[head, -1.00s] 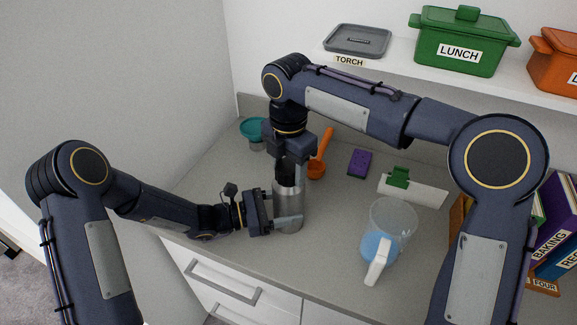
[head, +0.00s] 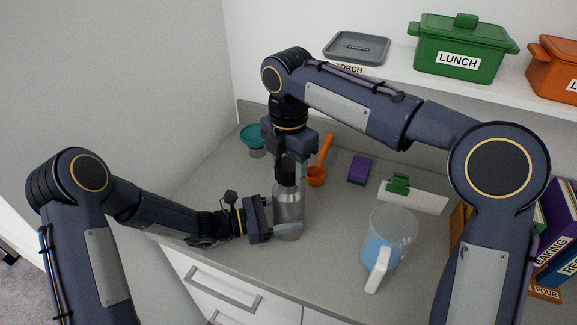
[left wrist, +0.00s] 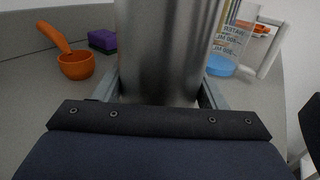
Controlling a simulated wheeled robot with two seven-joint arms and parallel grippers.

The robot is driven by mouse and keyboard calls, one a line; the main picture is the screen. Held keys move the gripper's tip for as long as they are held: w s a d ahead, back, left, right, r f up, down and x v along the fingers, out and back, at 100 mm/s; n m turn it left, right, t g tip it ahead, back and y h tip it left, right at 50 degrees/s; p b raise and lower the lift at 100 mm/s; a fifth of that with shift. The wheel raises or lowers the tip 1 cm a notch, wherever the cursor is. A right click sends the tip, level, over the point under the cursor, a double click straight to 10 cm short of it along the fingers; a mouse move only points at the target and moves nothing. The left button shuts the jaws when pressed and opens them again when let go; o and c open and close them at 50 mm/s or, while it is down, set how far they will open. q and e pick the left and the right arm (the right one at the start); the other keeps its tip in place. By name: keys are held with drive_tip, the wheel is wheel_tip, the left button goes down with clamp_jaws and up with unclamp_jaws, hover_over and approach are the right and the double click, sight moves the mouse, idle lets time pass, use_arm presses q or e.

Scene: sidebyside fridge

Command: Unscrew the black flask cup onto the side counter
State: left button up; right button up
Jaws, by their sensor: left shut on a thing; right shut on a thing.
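The flask (head: 288,212) is a silver metal cylinder standing upright on the grey side counter (head: 330,235). My left gripper (head: 286,229) is shut around its lower body from the left. The flask body (left wrist: 165,50) fills the middle of the left wrist view between the fingers. The black cup (head: 286,170) is at the top of the flask. My right gripper (head: 290,166) points straight down from above and is shut on the cup, partly hiding it. The flask's tapered shoulder shows just under the cup; I cannot tell whether a gap separates them.
An orange scoop (head: 318,174), a purple sponge (head: 358,169) and a teal-topped container (head: 252,137) stand behind. A clear jug (head: 392,233) with blue contents and a white-green clip item (head: 412,192) are to the right. Bare counter lies left of the flask and between flask and jug.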

drive_tip(key=shift+r, duration=1.9)
use_arm(q)
drive_tip(key=o, duration=2)
drive_tip(key=shift+c, duration=0.2)
drive_tip(key=shift+a+f, duration=0.1)
drive_tip(key=shift+a, duration=0.4)
use_arm(e)
drive_tip(key=shift+f, duration=0.2)
use_arm(q)
drive_tip(key=b, duration=0.2)
hover_over(242, 239)
use_arm(e)
drive_tip(key=shift+f, duration=0.95)
